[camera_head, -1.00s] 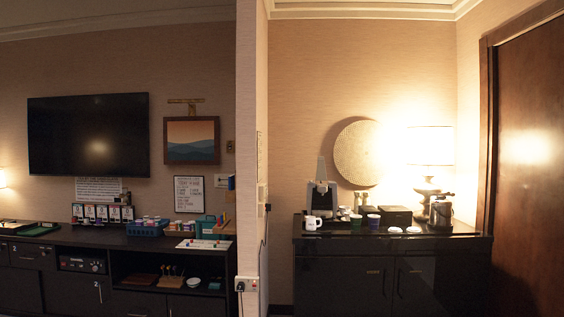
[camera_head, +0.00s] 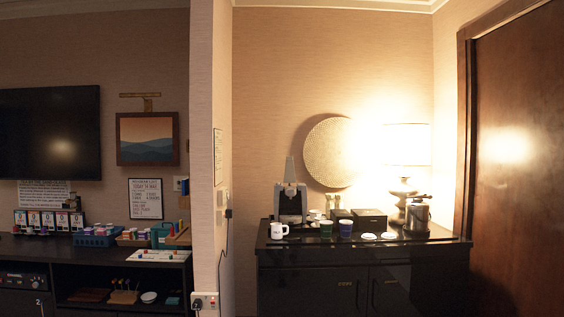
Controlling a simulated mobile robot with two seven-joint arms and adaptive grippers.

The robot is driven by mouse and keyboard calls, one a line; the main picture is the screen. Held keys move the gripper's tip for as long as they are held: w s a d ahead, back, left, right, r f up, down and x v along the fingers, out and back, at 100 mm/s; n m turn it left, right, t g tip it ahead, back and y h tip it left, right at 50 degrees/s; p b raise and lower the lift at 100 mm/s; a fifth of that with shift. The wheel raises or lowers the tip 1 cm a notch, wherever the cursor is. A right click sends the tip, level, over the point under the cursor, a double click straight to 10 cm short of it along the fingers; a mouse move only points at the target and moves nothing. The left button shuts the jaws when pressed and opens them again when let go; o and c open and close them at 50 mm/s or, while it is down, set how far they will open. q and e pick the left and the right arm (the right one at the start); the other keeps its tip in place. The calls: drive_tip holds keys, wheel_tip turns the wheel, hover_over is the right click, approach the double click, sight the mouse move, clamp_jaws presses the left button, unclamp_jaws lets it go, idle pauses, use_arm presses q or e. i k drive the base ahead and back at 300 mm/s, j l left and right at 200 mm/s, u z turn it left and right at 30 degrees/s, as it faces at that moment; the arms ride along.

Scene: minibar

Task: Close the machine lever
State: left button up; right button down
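The coffee machine (camera_head: 291,203) stands at the left end of the dark cabinet top on the right side of the head view. Its grey lever (camera_head: 289,169) points up above the machine body, so it looks raised. A white mug (camera_head: 278,231) stands in front of the machine at its lower left. Neither of my grippers shows in this view.
The dark cabinet (camera_head: 330,285) also bears cups (camera_head: 345,228), a dark box (camera_head: 370,220), white discs (camera_head: 368,237), a metal pot (camera_head: 417,216) and a lit lamp (camera_head: 407,150). A wall edge (camera_head: 202,150) stands left of it, with a second counter (camera_head: 100,250) beyond. A brown door (camera_head: 520,150) is at right.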

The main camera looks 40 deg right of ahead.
sight(290, 175)
drive_tip(key=i+l+u, duration=0.1)
drive_tip(key=l, duration=0.35)
drive_tip(key=i+l+u, duration=0.15)
drive_tip(key=l, duration=0.35)
drive_tip(key=i+l, duration=0.1)
drive_tip(key=l, duration=0.55)
drive_tip(key=i+l, duration=0.1)
drive_tip(key=l, duration=0.55)
drive_tip(key=i+l+u, duration=0.1)
drive_tip(key=l, duration=0.55)
